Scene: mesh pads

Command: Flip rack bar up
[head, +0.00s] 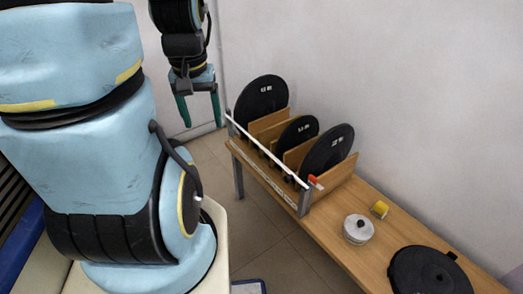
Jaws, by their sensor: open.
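The rack bar (264,150) is a thin white rod running along the front of a wooden rack, with a red tip (313,181) at its right end. It lies low across the front of several black discs standing in the rack (338,177). My gripper (199,122) hangs above and to the left of the bar's left end, pointing down. Its two green fingers are apart, with nothing between them. It appears clear of the bar and the rack.
The rack stands on a wooden bench (373,212) along the wall. A white lidded pot (358,229), a yellow object (380,209) and a flat black disc with a knob (430,271) lie to its right. Tiled floor (256,238) is open in front.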

